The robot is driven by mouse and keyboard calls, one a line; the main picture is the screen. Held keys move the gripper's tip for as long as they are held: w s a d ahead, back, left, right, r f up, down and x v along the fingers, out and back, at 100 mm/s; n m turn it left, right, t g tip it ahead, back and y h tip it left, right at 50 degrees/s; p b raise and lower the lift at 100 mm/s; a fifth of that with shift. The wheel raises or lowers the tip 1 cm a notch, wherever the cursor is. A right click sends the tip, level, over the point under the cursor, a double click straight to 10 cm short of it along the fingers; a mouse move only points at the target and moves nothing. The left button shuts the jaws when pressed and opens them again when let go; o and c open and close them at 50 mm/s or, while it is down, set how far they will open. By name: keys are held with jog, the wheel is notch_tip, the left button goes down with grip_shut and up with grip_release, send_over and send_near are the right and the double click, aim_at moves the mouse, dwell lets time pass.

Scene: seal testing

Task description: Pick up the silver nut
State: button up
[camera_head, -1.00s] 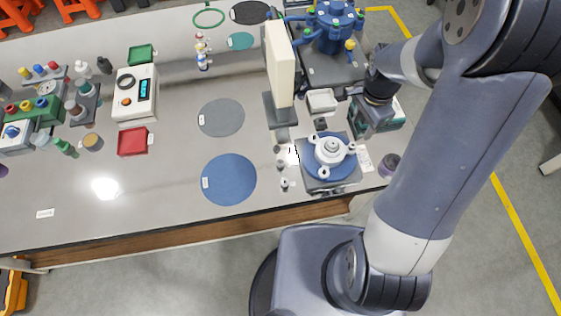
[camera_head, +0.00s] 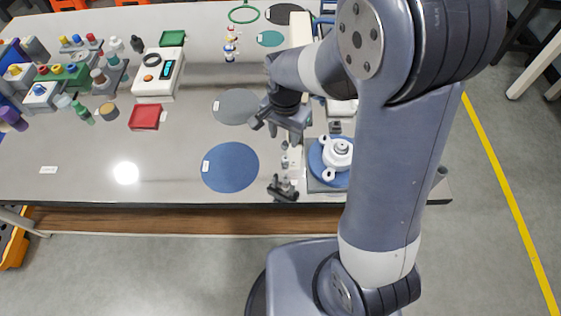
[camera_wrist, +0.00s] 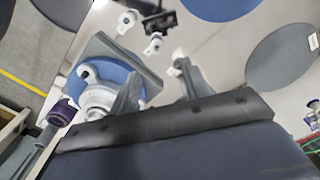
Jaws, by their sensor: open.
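Several small silver-white pieces lie in a row on the bench just left of the blue-plated fixture. In the wrist view I see a near one (camera_wrist: 127,20), a middle one (camera_wrist: 153,45) and a far one (camera_wrist: 175,68). The middle one also shows in the head view (camera_head: 284,162). I cannot tell which of them is the silver nut. My gripper (camera_head: 280,132) is open and empty above the far end of the row. Its two fingers (camera_wrist: 158,85) spread on either side of empty space in the wrist view.
The fixture with a white flanged part (camera_head: 338,152) on a blue disc stands right of the row. A blue mat (camera_head: 230,167) and a grey mat (camera_head: 235,106) lie left.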

aim_at(285, 158)
jog(key=f, duration=0.9)
jog(key=shift+s+d, duration=0.2)
jog(key=shift+r, duration=0.1)
grip_shut()
